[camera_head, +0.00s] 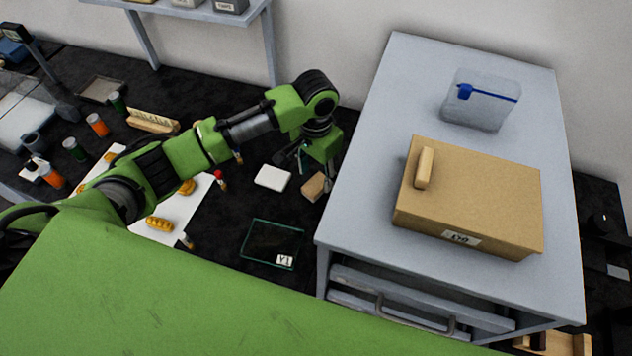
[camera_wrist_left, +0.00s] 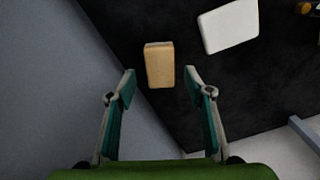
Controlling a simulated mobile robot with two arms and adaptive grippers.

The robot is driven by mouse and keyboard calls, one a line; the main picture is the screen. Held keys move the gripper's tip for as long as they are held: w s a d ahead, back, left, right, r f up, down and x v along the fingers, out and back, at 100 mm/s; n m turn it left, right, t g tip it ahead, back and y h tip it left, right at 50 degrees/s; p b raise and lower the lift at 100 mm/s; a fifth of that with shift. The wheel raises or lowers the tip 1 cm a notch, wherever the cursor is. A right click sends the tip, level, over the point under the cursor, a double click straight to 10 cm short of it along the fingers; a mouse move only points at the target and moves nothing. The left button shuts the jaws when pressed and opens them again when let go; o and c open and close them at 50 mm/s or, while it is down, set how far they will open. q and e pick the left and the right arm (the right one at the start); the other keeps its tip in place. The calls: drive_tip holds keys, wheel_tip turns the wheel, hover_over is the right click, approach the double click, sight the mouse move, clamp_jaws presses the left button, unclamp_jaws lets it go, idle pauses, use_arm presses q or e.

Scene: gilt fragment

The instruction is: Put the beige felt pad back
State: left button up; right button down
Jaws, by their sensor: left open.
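A small tan block-shaped piece (camera_head: 314,187), which looks like the beige felt pad, lies on the black worktop beside the grey cabinet. It also shows in the left wrist view (camera_wrist_left: 159,65), just beyond and between the fingertips. My left gripper (camera_head: 309,168) is above and close to it, pointing down. In the left wrist view the two fingers (camera_wrist_left: 160,84) are apart with nothing between them. A white rectangular pad (camera_head: 272,178) lies to the left of the tan piece, apart from it. My right gripper is out of view.
The grey cabinet (camera_head: 365,150) stands right of the gripper, bearing a cardboard box (camera_head: 480,205) with a tan bar (camera_head: 424,168) on top and a clear container (camera_head: 480,105). A glass tray (camera_head: 262,243) labelled Y1 lies in front. A white sheet (camera_head: 195,205) holds several golden pieces.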

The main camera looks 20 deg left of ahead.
sight(316, 183)
use_arm(q)
wheel_tip(316, 183, up, 8)
drive_tip(key=shift+f+b, duration=0.2)
drive_tip(key=shift+b, duration=0.25)
